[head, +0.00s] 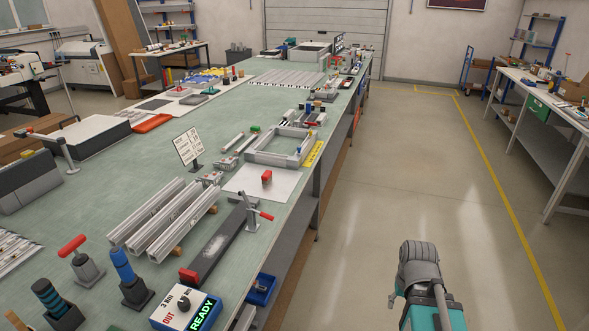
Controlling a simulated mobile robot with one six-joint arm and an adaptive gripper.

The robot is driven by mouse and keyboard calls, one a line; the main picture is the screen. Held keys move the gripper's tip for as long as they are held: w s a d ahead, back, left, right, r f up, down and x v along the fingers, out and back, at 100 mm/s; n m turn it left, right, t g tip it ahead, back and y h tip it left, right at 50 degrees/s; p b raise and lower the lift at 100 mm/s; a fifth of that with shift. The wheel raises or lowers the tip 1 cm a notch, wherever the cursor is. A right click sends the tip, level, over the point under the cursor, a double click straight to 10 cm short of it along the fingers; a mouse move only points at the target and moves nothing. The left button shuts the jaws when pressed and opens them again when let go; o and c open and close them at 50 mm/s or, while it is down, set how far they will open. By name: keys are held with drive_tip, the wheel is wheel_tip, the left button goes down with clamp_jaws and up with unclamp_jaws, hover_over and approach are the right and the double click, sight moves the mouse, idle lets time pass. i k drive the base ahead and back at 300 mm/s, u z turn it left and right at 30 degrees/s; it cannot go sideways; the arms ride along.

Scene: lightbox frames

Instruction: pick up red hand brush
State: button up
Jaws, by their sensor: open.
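I cannot tell for certain which red thing is the hand brush. A small, blocky red item (267,177) stands on a white sheet near the right edge of the long green-topped bench (120,179); it may be the brush, but its bristles cannot be made out. A red-handled tool (73,245) stands in a grey base at the bench's near left. My arm is at the lower right, over the floor and right of the bench. A small part of my gripper (392,300) seems to show beside it, well apart from the red items. Its fingers are mostly hidden.
Grey aluminium profiles (163,217) and a dark bar with a red end (222,245) lie near the white sheet. A red-handled clamp (252,213) and a sign on a stand (188,147) rise nearby. The aisle floor (420,150) is clear. Another bench (532,95) stands right.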

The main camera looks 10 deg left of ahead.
sight(266, 178)
drive_tip(key=z, duration=0.05)
drive_tip(key=i, duration=1.4)
drive_tip(key=u, duration=0.9)
drive_tip(key=i, duration=0.5)
drive_tip(key=u, duration=0.35)
drive_tip(key=k, duration=0.85)
drive_tip(key=u, duration=0.2)
drive_tip(key=i, duration=0.45)
drive_tip(key=z, duration=0.05)
